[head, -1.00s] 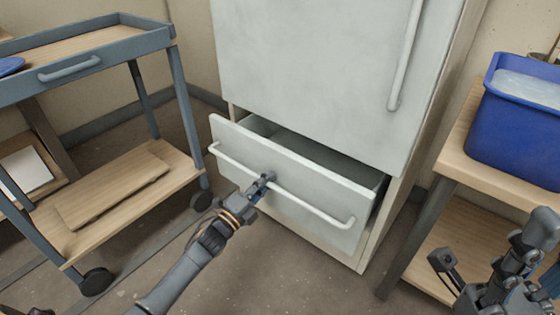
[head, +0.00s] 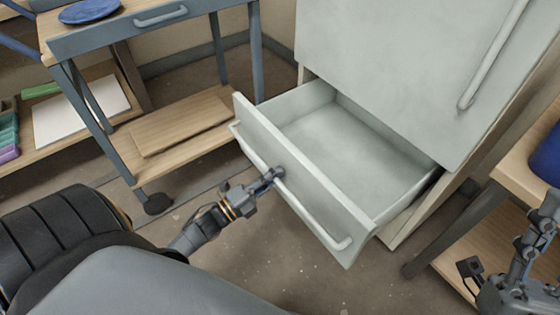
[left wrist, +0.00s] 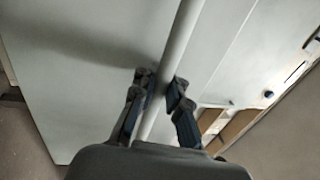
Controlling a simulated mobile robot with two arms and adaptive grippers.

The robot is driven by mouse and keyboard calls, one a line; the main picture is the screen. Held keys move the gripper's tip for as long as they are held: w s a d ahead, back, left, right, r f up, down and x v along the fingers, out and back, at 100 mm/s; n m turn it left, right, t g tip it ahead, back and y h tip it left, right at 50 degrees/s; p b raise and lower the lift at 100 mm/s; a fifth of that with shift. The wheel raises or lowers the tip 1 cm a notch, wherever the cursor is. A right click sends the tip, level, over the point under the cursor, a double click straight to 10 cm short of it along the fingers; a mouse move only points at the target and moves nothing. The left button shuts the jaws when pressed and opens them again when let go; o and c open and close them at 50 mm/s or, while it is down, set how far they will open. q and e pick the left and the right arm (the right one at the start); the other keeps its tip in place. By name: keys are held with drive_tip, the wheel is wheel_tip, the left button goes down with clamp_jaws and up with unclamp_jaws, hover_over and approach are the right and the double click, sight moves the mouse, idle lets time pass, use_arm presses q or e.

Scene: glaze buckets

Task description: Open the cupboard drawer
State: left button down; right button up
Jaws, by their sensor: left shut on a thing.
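The cupboard (head: 390,60) is pale grey-green, with a tall door above and a drawer at the bottom. The drawer (head: 350,150) is pulled well out, and its inside looks empty. My left gripper (head: 274,176) is shut on the drawer's bar handle (head: 312,215), near its middle. In the left wrist view the handle (left wrist: 180,40) runs between the two fingers (left wrist: 158,98) of that gripper. My right gripper is at the lower right of the head view, partly cut off; its fingers are not clear.
A grey trolley (head: 110,38) with a blue plate (head: 88,11) stands at the left. A wooden-topped table (head: 520,165) with a blue bucket (head: 548,155) is at the right. Bare floor (head: 310,275) lies in front of the drawer.

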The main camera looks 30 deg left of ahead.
use_arm(q)
drive_tip(key=shift+f, duration=0.15)
drive_tip(key=c, duration=1.4)
unclamp_jaws()
drive_tip(key=shift+o, duration=0.2)
drive_tip(key=shift+s, duration=0.1)
drive_tip(key=v, duration=1.1)
drive_tip(key=shift+s, duration=0.4)
drive_tip(key=shift+a, duration=0.15)
